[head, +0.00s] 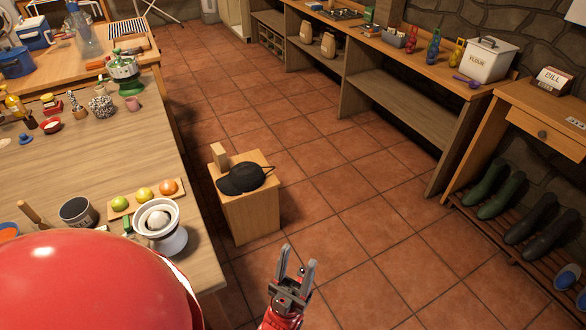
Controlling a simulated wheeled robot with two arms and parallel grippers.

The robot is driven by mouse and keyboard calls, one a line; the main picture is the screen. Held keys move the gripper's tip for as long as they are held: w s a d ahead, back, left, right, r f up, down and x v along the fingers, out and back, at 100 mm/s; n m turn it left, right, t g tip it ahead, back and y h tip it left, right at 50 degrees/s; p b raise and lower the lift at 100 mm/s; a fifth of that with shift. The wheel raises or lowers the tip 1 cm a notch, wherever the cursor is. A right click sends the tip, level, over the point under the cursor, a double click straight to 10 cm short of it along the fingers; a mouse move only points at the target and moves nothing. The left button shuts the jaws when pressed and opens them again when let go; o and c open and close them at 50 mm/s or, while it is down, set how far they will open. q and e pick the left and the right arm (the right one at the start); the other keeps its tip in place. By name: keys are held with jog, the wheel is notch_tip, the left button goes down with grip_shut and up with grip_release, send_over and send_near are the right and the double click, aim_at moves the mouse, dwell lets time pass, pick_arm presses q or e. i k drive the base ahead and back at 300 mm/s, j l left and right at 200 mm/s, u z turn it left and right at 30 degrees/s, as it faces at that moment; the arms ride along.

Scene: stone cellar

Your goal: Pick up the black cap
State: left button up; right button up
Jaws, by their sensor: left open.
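The black cap (240,180) lies on top of a small wooden stand (250,218) on the tiled floor, near the middle of the head view. Its brim points to the left. My left gripper (299,257) is at the bottom middle of the view, below and to the right of the cap in the picture. Its two fingers point up and are apart, with nothing between them. It is clear of the cap and the stand. My right gripper is not in view.
An upright wooden block (219,157) stands behind the cap on the stand. A wooden table (160,180) at left, close to the stand, holds a white juicer (160,238) and a fruit board (124,212). Shelving (410,102) and boots (487,190) line the right. The floor between is clear.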

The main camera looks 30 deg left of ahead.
aim_at(244, 177)
jog(key=i+l+u, duration=0.15)
jog(key=i, duration=0.3)
jog(key=i+l+u, duration=0.15)
jog(key=i, duration=0.25)
jog(key=i+u, duration=0.25)
jog(key=u, duration=0.15)
jog(key=i+u, duration=0.25)
jog(key=u, duration=0.15)
jog(key=i+u, duration=0.25)
jog(key=u, duration=0.15)
jog(key=i+l+u, duration=0.2)
jog(key=u, duration=0.2)
jog(key=i+l+u, duration=0.1)
jog(key=i+u, duration=0.2)
jog(key=i+l+u, duration=0.3)
jog(key=j, duration=0.1)
